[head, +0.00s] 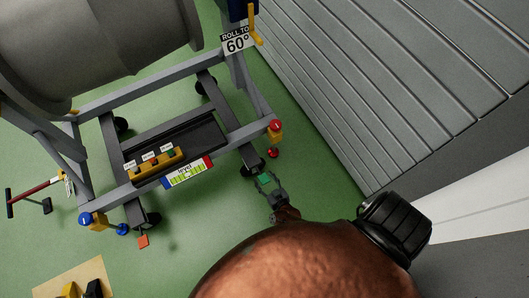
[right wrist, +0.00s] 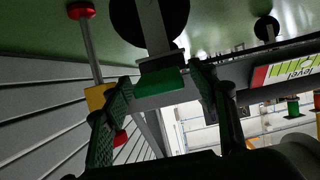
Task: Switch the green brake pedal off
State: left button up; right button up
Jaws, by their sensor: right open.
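The green brake pedal (right wrist: 158,82) shows in the right wrist view as a small bright green plate on a grey bracket below a dark caster wheel. It lies between the two spread fingers of my right gripper (right wrist: 160,76), with space visible on both sides. I cannot tell whether the gripper touches it. In the head view, my right gripper (head: 271,189) is at the stand's near right corner caster, open. There the pedal is hard to tell from the green finger pads. My left gripper is not in view.
The grey engine stand (head: 170,88) carries a large grey engine cowl (head: 95,45). A ribbed grey wall (head: 370,90) stands close on the right. Green floor lies open in front.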

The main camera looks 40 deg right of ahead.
jog(key=shift+s, duration=0.1)
jog(key=shift+s+a, duration=0.1)
jog(key=shift+s, duration=0.15)
jog(key=v, duration=1.1)
jog(key=shift+r, duration=0.3)
jog(key=shift+s, duration=0.1)
